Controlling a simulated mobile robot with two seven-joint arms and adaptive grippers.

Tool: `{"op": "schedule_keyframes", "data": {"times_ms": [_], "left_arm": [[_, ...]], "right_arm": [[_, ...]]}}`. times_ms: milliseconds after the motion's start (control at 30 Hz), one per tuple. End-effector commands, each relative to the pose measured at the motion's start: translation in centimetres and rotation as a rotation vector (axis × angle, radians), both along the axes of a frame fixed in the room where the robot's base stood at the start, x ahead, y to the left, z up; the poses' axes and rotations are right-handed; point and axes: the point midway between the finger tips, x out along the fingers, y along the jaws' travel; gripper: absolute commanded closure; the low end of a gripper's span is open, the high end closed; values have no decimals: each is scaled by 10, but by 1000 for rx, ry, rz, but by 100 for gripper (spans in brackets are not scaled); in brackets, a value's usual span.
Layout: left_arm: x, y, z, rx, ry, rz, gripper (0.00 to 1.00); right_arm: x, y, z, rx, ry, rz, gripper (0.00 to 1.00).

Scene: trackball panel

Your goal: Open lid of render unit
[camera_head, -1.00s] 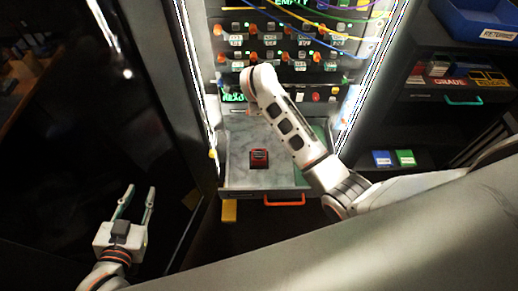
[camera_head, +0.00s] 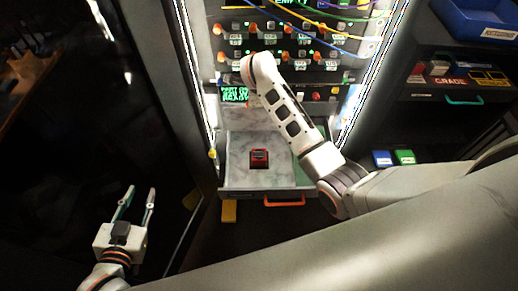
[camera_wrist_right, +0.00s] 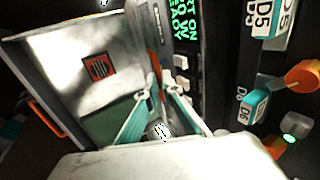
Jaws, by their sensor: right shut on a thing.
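The rack unit with a green text screen (camera_head: 235,94) is at the back; the screen also shows in the right wrist view (camera_wrist_right: 184,25). Below it a pale tray (camera_head: 240,170) with an orange handle (camera_head: 284,200) sticks out and holds a red block (camera_head: 259,158), also in the right wrist view (camera_wrist_right: 98,67). My right gripper (camera_wrist_right: 157,90) has its fingertips close together at an orange-red strip (camera_wrist_right: 153,62) by the screen panel. The arm hides it in the head view. I cannot tell the lid apart clearly. My left gripper (camera_head: 136,198) is open and empty, left of the tray.
Orange knobs (camera_head: 250,27) and cables (camera_head: 335,17) fill the panel above. On the right are a blue bin (camera_head: 478,20) and shelves with blue (camera_head: 382,158) and green (camera_head: 404,157) boxes. A yellow block (camera_head: 229,211) sits below the tray.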

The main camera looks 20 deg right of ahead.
Motion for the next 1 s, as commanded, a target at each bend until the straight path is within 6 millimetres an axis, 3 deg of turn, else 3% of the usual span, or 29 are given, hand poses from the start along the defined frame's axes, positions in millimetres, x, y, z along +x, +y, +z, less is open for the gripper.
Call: {"op": "schedule_keyframes", "data": {"times_ms": [500,1000], "left_arm": [[-2,0,-15,0,8,-1,72],[-3,0,-22,0,12,0,72]], "right_arm": [[28,-8,2,0,-1,-1,100],[37,-10,2,-1,-2,0,100]]}}
